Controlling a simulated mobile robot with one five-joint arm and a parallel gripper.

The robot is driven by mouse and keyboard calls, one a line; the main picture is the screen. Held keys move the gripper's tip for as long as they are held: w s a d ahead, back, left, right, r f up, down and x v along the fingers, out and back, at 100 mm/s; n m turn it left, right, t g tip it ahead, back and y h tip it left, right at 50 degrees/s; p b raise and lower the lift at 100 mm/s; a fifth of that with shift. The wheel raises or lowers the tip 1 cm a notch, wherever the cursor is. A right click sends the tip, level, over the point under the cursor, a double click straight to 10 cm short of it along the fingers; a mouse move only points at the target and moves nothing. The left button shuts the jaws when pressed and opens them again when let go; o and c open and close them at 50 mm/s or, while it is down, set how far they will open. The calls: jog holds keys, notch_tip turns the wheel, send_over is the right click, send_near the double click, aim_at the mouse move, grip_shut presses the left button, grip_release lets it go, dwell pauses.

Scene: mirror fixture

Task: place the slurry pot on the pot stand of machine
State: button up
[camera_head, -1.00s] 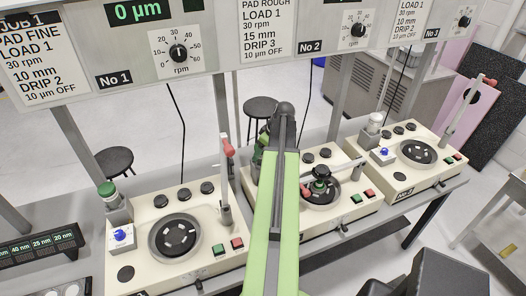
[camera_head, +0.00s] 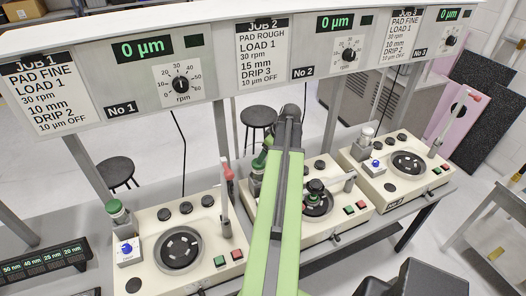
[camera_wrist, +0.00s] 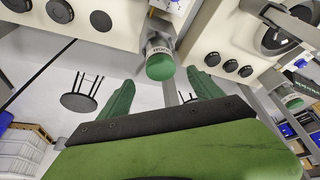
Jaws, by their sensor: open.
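In the wrist view a pot with a green cap and a pale labelled body (camera_wrist: 160,60) stands beside a cream machine, ahead of the gap between my fingers and apart from them. My gripper (camera_wrist: 160,97) is open and empty, with a dark green finger on each side. In the head view, a green-capped pot (camera_head: 116,210) stands at the back left corner of machine No 1 (camera_head: 205,260). Machine No 2 (camera_head: 350,225) is partly behind my arm; dark green parts (camera_head: 260,160) show at its back left, and I cannot tell gripper from pot there.
Machine No 3 (camera_head: 400,180) stands on the right with a pale-topped pot (camera_head: 366,136). Upright levers rise from the machines, and a sign panel (camera_head: 215,70) spans above. Another green cap (camera_wrist: 293,101) shows in the wrist view. Stools (camera_head: 116,170) stand behind the bench.

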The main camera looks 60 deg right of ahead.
jog(key=shift+v, duration=1)
jog(key=w+a+g, duration=0.1)
jog(key=w+a, duration=0.6)
jog(key=a, duration=0.3)
jog(key=w+a+f+g+y, duration=0.1)
jog(key=w+a, duration=0.5)
jog(key=a, duration=0.4)
jog(key=w+a+g, duration=0.1)
jog(key=w+a, duration=0.6)
jog(key=a, duration=0.3)
jog(key=a+g, duration=0.1)
jog(key=a, duration=2.7)
jog(key=shift+f+n+g+h, duration=0.3)
jog(key=shift+f+h, duration=0.1)
jog(key=shift+w+a, duration=0.1)
jog(key=shift+w, duration=0.1)
